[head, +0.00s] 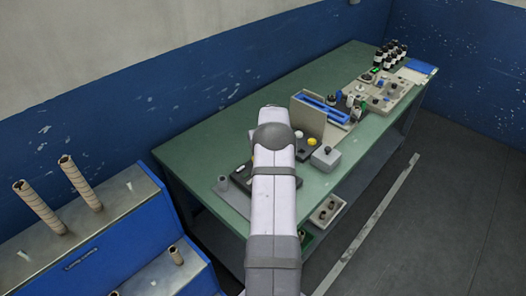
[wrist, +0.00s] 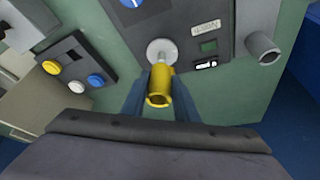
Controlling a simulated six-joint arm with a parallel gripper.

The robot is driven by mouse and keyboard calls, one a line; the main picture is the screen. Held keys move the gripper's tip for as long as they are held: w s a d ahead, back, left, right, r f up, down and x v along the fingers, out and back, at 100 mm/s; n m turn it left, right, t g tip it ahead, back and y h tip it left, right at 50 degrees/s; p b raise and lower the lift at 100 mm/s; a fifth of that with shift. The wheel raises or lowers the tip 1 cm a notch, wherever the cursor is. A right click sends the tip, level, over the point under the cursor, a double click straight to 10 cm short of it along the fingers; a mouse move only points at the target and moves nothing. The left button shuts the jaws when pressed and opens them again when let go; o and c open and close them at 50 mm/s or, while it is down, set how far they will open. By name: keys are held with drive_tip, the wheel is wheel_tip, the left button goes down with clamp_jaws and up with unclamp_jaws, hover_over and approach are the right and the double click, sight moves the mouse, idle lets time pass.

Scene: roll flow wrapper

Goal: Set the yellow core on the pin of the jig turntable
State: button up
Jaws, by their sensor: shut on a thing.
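In the wrist view the yellow core (wrist: 159,88) is a short hollow tube with its open end toward the camera. My gripper (wrist: 160,80) is shut on it, with one dark blue finger on each side. The jig turntable (wrist: 157,46) is a pale grey disc just beyond the core, and its pin (wrist: 164,58) shows between the disc and the core. The far end of the core lines up closely with the pin; I cannot tell whether it is around the pin or in front of it. In the head view my arm hides the gripper, core and turntable.
A grey cylinder (wrist: 262,48) stands right of the turntable, beside a dark plate with a green square (wrist: 208,46). A button panel (wrist: 77,62) is to the left. In the head view, the green bench (head: 205,150) has a beige fixture (head: 308,116) beyond my arm.

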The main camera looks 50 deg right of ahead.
drive_tip(key=shift+f+b, duration=0.65)
drive_tip(key=shift+b, duration=0.05)
idle(1.0)
drive_tip(key=shift+f+b, duration=0.3)
drive_tip(key=shift+f+b, duration=1.15)
drive_tip(key=shift+f, duration=0.1)
idle(0.9)
idle(0.3)
drive_tip(key=o, duration=1.6)
drive_tip(key=shift+r, duration=0.15)
drive_tip(key=shift+r+p, duration=2.15)
drive_tip(key=shift+r, duration=1.75)
drive_tip(key=shift+a, duration=0.1)
